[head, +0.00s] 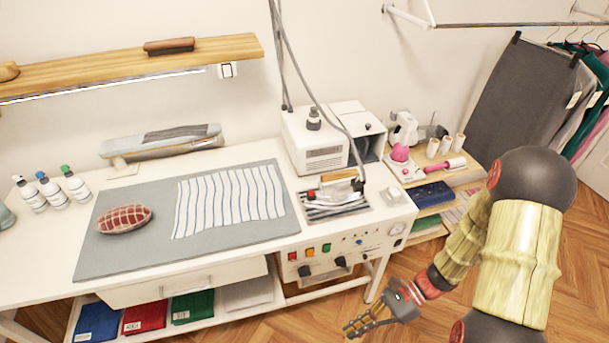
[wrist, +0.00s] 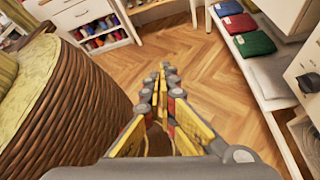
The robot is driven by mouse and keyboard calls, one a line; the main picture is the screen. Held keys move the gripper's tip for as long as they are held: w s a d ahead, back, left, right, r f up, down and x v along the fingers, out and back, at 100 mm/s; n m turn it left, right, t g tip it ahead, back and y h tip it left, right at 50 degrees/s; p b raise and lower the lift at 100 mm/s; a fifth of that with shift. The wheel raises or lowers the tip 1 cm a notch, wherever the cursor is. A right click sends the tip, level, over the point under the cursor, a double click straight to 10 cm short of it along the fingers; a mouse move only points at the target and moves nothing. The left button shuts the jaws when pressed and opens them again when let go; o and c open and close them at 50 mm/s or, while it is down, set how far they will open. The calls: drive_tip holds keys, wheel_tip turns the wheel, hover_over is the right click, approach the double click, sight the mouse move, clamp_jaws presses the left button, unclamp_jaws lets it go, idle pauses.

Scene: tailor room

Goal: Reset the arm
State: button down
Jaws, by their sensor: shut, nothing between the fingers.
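My gripper (head: 366,322) is at the lower right of the head view, in front of the white work table (head: 170,230) and above the wooden floor. In the wrist view my gripper (wrist: 163,75) points out over the floor, with its fingers together and nothing between them. My arm is bent and comes in from the right edge of the head view. The gripper touches nothing that I can see.
A striped cloth (head: 230,200), a red checked cushion (head: 124,219) and an iron (head: 336,190) are on the table. Folded cloths lie on the shelf below. A wicker basket (wrist: 60,110) stands close at left in the wrist view. The floor (wrist: 195,60) ahead is clear.

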drive_tip(key=d+r+n+t+h, duration=0.2)
drive_tip(key=d+r+n+h, duration=0.25)
drive_tip(key=r+n, duration=0.3)
drive_tip(key=d+r+n+t+h, duration=0.1)
drive_tip(key=d+r+n+h, duration=0.3)
drive_tip(key=r+n+h, duration=0.3)
wheel_tip(320, 180, up, 17)
drive_tip(key=s+a+n+t, duration=0.2)
drive_tip(key=a+t, duration=0.1)
drive_tip(key=t, duration=0.4)
drive_tip(key=shift+s, duration=0.35)
drive_tip(key=shift+n, duration=0.25)
drive_tip(key=shift+d, duration=0.1)
